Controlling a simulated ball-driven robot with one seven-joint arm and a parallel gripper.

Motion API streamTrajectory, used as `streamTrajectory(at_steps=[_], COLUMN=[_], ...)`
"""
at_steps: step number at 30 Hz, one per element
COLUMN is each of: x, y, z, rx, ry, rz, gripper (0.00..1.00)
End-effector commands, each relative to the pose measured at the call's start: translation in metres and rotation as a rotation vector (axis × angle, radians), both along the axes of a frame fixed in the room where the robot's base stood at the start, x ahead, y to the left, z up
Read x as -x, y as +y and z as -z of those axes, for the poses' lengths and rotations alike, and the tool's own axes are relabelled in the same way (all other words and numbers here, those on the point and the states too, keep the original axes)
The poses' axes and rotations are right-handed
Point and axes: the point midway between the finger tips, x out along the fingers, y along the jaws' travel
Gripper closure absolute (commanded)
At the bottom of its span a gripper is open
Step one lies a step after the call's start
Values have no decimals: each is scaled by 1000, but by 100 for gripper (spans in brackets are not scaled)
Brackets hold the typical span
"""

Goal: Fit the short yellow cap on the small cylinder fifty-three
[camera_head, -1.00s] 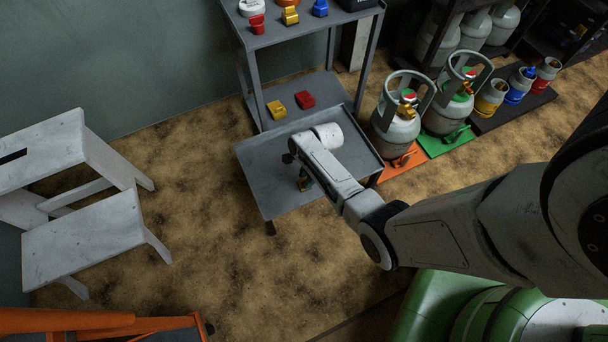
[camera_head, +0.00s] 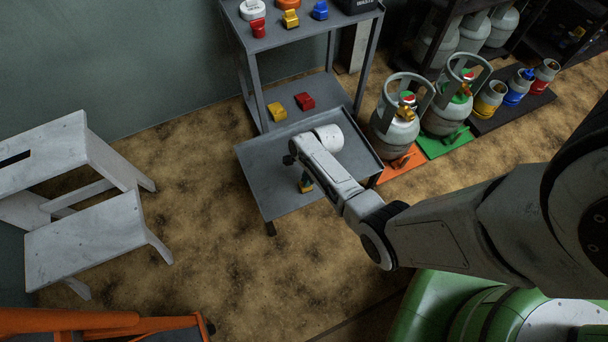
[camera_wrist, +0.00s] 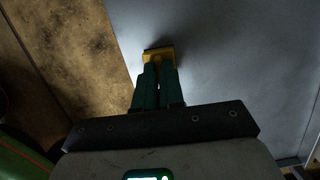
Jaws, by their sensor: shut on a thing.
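My gripper (camera_wrist: 158,68) points down over the grey tray of a low cart (camera_head: 262,160). Its two dark green fingers are shut on a small yellow cap (camera_wrist: 159,53), which sits at their tips. In the head view the gripper (camera_head: 306,180) is partly hidden behind my arm, and only a bit of yellow shows at its tip. I cannot tell whether the cap touches the tray. A small cylinder with a yellow band (camera_head: 490,97) stands at the right on a dark mat. Its top looks uncapped. No number can be read on it.
Small blue-banded (camera_head: 518,87) and red-banded (camera_head: 545,76) cylinders stand beside it. Large grey cylinders (camera_head: 395,128) stand on orange and green mats. A shelf (camera_head: 272,40) holds several coloured caps. A white step stool (camera_head: 85,235) stands left.

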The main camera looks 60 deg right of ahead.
Motion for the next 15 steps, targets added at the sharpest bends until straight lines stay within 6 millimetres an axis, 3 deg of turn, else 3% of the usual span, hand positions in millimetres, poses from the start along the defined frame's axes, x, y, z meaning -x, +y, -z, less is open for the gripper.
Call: streamTrajectory(at_steps=[15], x=[-3], y=[-1], z=[-26], rx=[3], ry=[-5], rz=[-1], gripper=[100])
